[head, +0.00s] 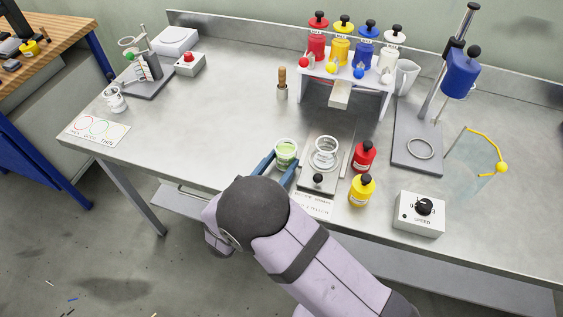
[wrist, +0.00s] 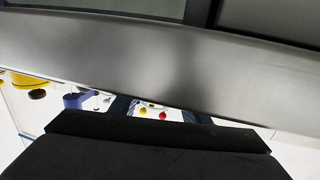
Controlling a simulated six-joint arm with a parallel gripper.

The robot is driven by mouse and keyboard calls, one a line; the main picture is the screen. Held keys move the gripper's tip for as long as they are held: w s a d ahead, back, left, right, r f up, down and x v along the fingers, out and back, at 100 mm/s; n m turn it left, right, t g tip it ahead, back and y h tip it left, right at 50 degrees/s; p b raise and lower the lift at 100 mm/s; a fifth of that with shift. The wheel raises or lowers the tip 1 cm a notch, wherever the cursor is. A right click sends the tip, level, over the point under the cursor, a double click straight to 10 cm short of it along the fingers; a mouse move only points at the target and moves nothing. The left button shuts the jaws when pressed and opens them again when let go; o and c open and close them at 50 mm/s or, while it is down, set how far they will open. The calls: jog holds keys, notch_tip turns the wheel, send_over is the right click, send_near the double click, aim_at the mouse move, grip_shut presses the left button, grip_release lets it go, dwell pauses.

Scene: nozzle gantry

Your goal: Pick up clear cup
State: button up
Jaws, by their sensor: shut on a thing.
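A clear cup with pale green contents (head: 286,155) is at the front middle of the bench in the head view. My gripper (head: 278,163) has its blue fingers on either side of this cup and is shut on it. The cup looks upright; whether its base touches the bench is hard to tell. A second clear cup (head: 325,147), seemingly empty, stands just right of it on a metal slide plate. In the wrist view, a grey metal surface and my dark gripper body cover most of the picture, and the held cup cannot be made out.
Red (head: 364,156) and yellow (head: 361,189) bottles stand right of the plate. A white nozzle gantry (head: 345,77) with several coloured bottles stands behind. A speed box (head: 420,213) is at front right, a wood-handled tool (head: 282,88) behind. The bench's left middle is clear.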

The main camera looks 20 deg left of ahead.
notch_tip(320, 180, up, 10)
jog(key=shift+f+b, duration=0.15)
jog(key=shift+b, duration=0.3)
